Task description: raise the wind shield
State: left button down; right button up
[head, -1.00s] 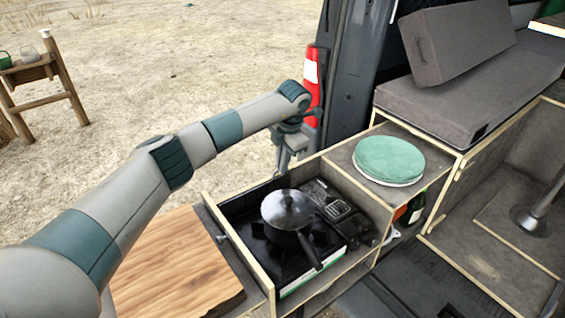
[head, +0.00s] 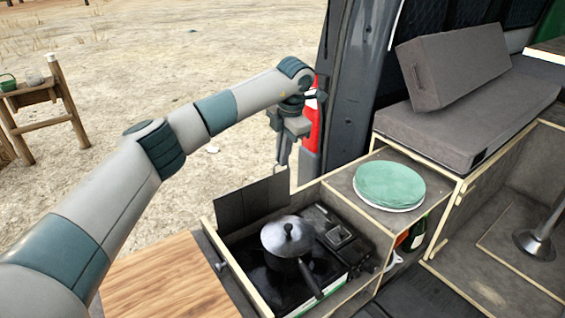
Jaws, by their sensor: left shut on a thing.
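The wind shield (head: 250,204) is a dark flat panel behind the stove (head: 262,260). It stands up along the far side of the stove, roughly upright with a slight tilt. My left gripper (head: 284,160) points down at the right end of the panel's top edge and is shut on it. The fingertips are small in the view and the grip itself is partly hidden. A lidded pot (head: 287,238) with a dark handle stands on the stove in front of the panel. My right gripper is not in view.
A green round lid or plate stack (head: 390,184) lies on the counter right of the stove. A wooden board (head: 165,280) is at the left. Grey cushions (head: 470,105) and the van's door pillar are at the back right. Open sandy ground lies beyond.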

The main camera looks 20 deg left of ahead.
pick_arm(q)
jog(key=shift+w+r, duration=0.1)
jog(key=shift+r, duration=0.2)
jog(key=c, duration=1.9)
grip_release()
jog(key=shift+s+d+r+b, duration=0.45)
jog(key=shift+r+b, duration=0.4)
jog(key=shift+r, duration=2)
jog(key=shift+s+d+r+b, duration=0.45)
jog(key=shift+r+b, duration=0.4)
jog(key=shift+r, duration=2.05)
jog(key=shift+s+d+r+b, duration=0.4)
jog(key=shift+r+b, duration=0.45)
jog(key=shift+r, duration=2)
jog(key=shift+w+f, duration=0.1)
